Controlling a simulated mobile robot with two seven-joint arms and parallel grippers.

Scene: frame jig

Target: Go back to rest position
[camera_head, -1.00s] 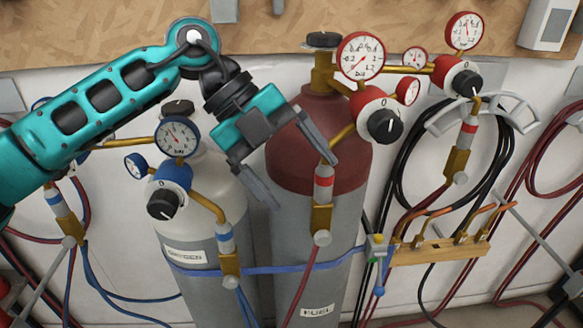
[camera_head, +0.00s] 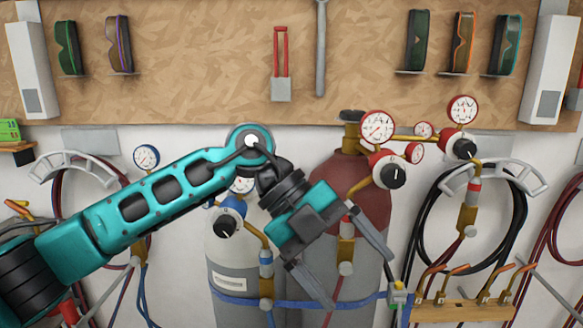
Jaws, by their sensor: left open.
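My left arm comes in from the lower left, and its teal and grey left gripper (camera_head: 358,275) hangs in front of the gas cylinders. Its two fingers are spread apart with nothing between them. Behind it stand a white-topped grey cylinder (camera_head: 232,255) on the left and a red-topped grey cylinder (camera_head: 340,185) on the right. The arm hides part of the white cylinder's top and its gauges. I cannot tell whether the gripper touches the cylinders. My right gripper is not in view.
Red regulator gauges (camera_head: 378,127) and a black knob (camera_head: 393,175) sit close to the right of the gripper. A blue strap (camera_head: 225,298) crosses the cylinders. Coiled hoses (camera_head: 517,220) hang at right. A wooden torch rack (camera_head: 470,313) is low right. Goggles (camera_head: 464,45) hang on the board above.

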